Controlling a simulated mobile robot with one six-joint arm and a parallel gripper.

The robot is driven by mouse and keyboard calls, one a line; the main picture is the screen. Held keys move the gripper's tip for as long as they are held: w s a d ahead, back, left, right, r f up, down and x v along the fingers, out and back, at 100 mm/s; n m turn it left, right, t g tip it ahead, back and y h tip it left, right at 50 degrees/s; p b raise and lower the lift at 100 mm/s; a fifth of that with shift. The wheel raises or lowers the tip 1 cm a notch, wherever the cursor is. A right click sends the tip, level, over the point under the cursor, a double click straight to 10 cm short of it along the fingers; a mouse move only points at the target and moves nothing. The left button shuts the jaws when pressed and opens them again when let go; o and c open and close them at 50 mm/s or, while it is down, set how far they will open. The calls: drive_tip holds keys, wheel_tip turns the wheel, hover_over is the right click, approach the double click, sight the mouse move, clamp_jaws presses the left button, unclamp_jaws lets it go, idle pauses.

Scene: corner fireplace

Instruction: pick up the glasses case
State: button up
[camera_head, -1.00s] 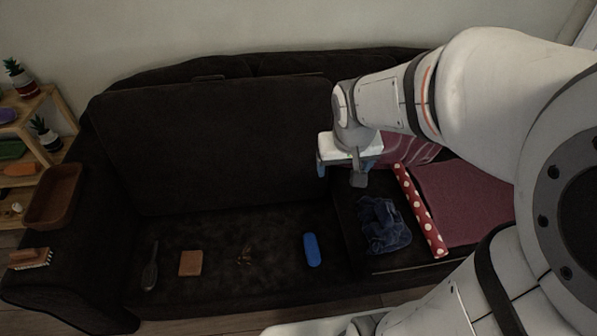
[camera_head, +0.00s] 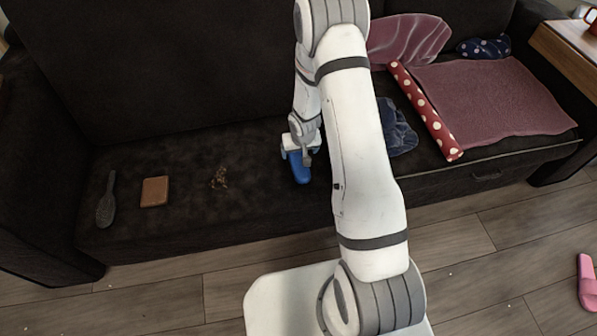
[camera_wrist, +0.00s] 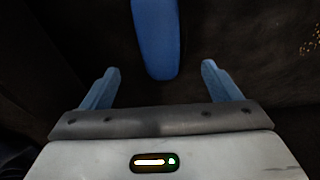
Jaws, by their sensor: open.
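The blue glasses case (camera_head: 300,170) lies on the dark sofa seat, left of my arm in the head view. My gripper (camera_head: 296,158) is just above it and hides part of it. In the wrist view the case (camera_wrist: 157,40) runs down from the top edge, and its rounded near end lies between the lines of my two blue fingers. My gripper (camera_wrist: 157,82) is open there, with a clear gap on both sides of the case and nothing held.
On the seat to the left lie a hairbrush (camera_head: 107,200), a brown wallet-like square (camera_head: 155,191) and a small brownish pile (camera_head: 219,178). Right of my arm are crumpled blue cloth (camera_head: 398,128), a red polka-dot roll (camera_head: 425,110) and a maroon blanket (camera_head: 490,95). A pink slipper (camera_head: 587,282) lies on the floor.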

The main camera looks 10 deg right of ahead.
sight(299, 162)
drive_tip(key=b+x, duration=0.1)
drive_tip(key=x, duration=0.1)
drive_tip(key=b+x, duration=0.2)
drive_tip(key=x, duration=0.1)
drive_tip(key=s+b+x, duration=0.1)
drive_tip(key=b+x, duration=0.1)
drive_tip(key=x, duration=0.1)
drive_tip(key=shift+f, duration=0.25)
drive_tip(key=shift+r, duration=0.1)
drive_tip(key=c, duration=1.1)
